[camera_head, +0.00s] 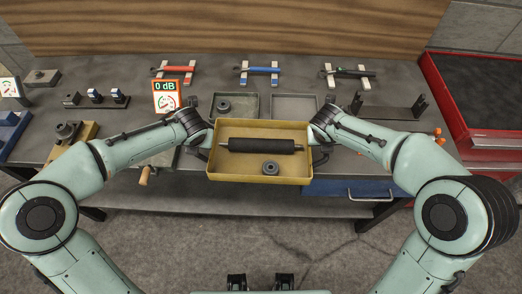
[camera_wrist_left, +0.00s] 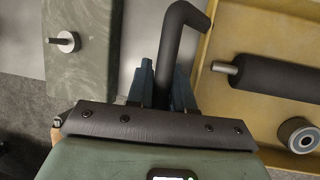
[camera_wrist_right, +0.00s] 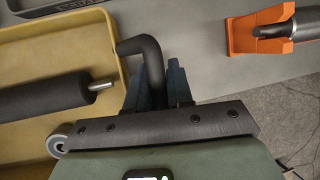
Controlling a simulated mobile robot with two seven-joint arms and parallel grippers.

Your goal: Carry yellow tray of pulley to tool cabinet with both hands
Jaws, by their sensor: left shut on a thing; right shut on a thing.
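The yellow tray (camera_head: 232,178) is in front of me at the near edge of the workbench; whether it touches the bench cannot be told. It holds a dark roller (camera_head: 261,145) and a small grey pulley (camera_head: 270,168). My left gripper (camera_head: 204,139) is shut on the tray's left black handle (camera_wrist_left: 178,40). My right gripper (camera_head: 318,139) is shut on the tray's right black handle (camera_wrist_right: 148,55). The red tool cabinet (camera_head: 494,143) with a dark top stands at the right end of the bench.
The grey workbench (camera_head: 400,75) carries several tools on racks at the back, two grey trays (camera_head: 294,106) behind the yellow one, and a 0 dB sign (camera_head: 166,96). A blue drawer (camera_head: 350,190) is below the front edge. An orange holder (camera_wrist_right: 240,36) is right of my right gripper.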

